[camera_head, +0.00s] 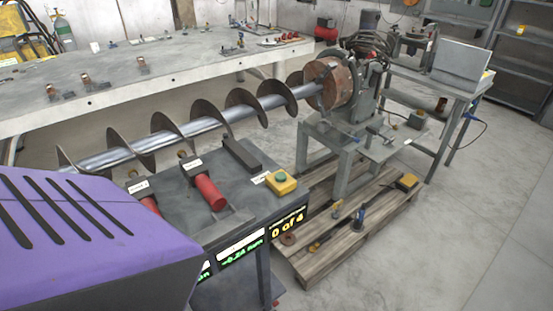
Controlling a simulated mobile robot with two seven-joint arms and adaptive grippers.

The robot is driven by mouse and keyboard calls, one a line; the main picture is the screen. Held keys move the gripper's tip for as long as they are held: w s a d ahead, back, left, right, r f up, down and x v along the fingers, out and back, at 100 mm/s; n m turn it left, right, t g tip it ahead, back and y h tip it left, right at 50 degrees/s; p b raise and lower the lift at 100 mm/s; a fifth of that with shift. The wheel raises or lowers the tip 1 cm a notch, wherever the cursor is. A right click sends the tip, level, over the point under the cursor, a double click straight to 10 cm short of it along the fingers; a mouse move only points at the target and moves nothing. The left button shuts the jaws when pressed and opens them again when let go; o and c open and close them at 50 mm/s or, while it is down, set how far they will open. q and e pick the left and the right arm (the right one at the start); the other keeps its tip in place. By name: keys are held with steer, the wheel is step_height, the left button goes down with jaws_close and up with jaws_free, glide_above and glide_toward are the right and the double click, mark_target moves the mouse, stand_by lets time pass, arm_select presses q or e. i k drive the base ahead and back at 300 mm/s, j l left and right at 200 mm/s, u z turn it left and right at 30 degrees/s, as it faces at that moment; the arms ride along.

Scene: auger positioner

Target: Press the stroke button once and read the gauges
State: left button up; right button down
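The stroke button is a green button (281,176) on a yellow box (282,184), at the right end of a dark bench (243,194). A white label lies beside it. On the bench's front edge, a gauge display (240,254) shows green digits that look like -0.24 mm. To its right, a counter display (288,226) reads 0 of 4 in yellow. Another green readout further left is mostly hidden. Two red cylinders, one (209,192) with a label, lie on the bench. Neither of my grippers is in view.
A long auger (205,124) runs behind the bench to a rusty drum (333,82) on a grey stand. A wooden pallet (345,240) with loose tools lies to the right. A long worktable (180,65) stands behind. The floor at the right is clear.

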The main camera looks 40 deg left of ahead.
mark_target(281, 177)
steer(key=i+l+u, duration=0.15)
steer(key=i+u, duration=0.15)
steer(key=u, duration=0.15)
steer(key=i+l+u, duration=0.2)
steer(key=u, duration=0.2)
steer(key=i+l+u, duration=0.25)
steer(key=u, duration=0.2)
steer(key=i+l+u, duration=0.15)
steer(key=l+u, duration=0.3)
steer(key=i+l+u, duration=0.1)
steer(key=l+u, duration=0.7)
steer(key=l, duration=0.25)
